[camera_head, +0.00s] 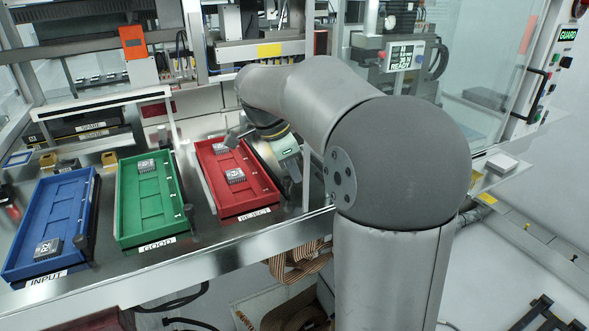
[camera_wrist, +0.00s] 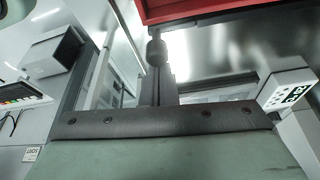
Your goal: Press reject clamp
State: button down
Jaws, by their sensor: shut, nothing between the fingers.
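The red tray (camera_head: 262,207), labelled REJECT, stands right of the green tray and holds dark square chips (camera_head: 235,176). Its edge crosses the top of the wrist view (camera_wrist: 215,10). The likely reject clamp, a dark rounded knob (camera_wrist: 157,50), stands just beside this edge. My gripper (camera_wrist: 158,88) is shut and empty, with its narrow dark fingers in line with the knob. I cannot tell whether they touch it. In the head view my gripper (camera_head: 289,165) is low at the right side of the red tray, and my arm partly hides that area.
The green tray (camera_head: 130,225), labelled GOOD, and the blue tray (camera_head: 20,255), labelled INPUT, stand to the left with chips in them. Dark posts (camera_head: 83,241) stand at their front right corners. A display (camera_head: 405,56) reading READY and glass guarding are behind my arm.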

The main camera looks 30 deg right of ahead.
jog(key=shift+a+f+b, duration=0.1)
jog(key=shift+a+b, duration=0.25)
jog(key=shift+a, duration=0.55)
jog(key=p+v, duration=0.7)
jog(key=v, duration=0.3)
jog(key=shift+d, duration=0.15)
jog(key=s+a+f+n+y+b, duration=0.2)
jog(key=s+a+f+n, duration=0.2)
jog(key=s+f+n, duration=0.6)
jog(key=s+a+f+n+t+y+b, duration=0.1)
jog(key=s+a+f+n, duration=0.3)
jog(key=s+f+n, duration=0.5)
jog(key=s+f+y+b, duration=0.1)
jog(key=s, duration=0.2)
jog(key=shift+s+a+n+t, duration=0.25)
jog(key=shift+a+n+t, duration=0.05)
jog(key=shift+a+n, duration=0.1)
